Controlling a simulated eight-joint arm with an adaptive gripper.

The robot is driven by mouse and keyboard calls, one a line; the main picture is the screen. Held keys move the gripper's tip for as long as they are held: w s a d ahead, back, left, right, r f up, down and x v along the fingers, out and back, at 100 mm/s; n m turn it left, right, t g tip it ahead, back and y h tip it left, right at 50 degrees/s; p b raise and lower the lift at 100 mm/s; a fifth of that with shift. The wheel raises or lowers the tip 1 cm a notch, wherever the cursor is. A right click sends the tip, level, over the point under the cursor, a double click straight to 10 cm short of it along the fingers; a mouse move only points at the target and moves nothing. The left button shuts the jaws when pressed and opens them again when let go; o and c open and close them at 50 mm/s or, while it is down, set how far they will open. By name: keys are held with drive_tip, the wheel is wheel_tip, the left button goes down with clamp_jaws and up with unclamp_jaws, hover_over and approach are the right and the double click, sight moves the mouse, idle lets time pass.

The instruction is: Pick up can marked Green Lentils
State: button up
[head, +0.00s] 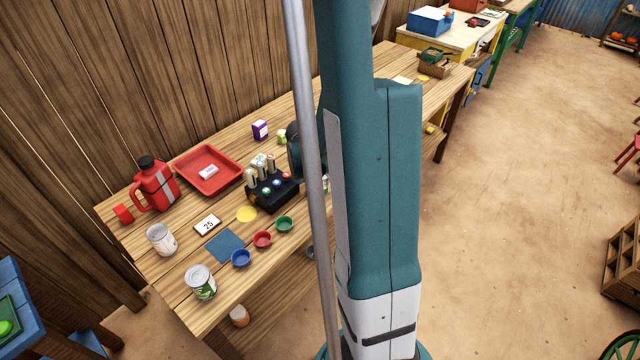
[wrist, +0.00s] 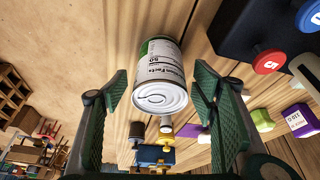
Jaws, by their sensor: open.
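In the wrist view, a can (wrist: 162,77) with a white label and a green band lies between the two open fingers of my gripper (wrist: 160,88). Its silver lid with a pull ring faces the camera. The label shows a nutrition panel; no product name is readable. Gaps show on both sides, so the fingers look apart from it. In the head view my arm hides most of that area. A can with a green and white label (head: 200,284) stands at the table's front left corner, and a paler can (head: 161,240) stands behind it. Their names are too small to read.
A black block with coloured knobs (head: 272,190) stands close to the arm; it also shows in the wrist view (wrist: 240,35).

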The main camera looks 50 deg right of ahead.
idle(0.6)
drive_tip(key=c, duration=1.2)
drive_tip(key=shift+c, duration=0.2)
drive_tip(key=shift+r+p, duration=0.8)
drive_tip(key=shift+r, duration=4.15)
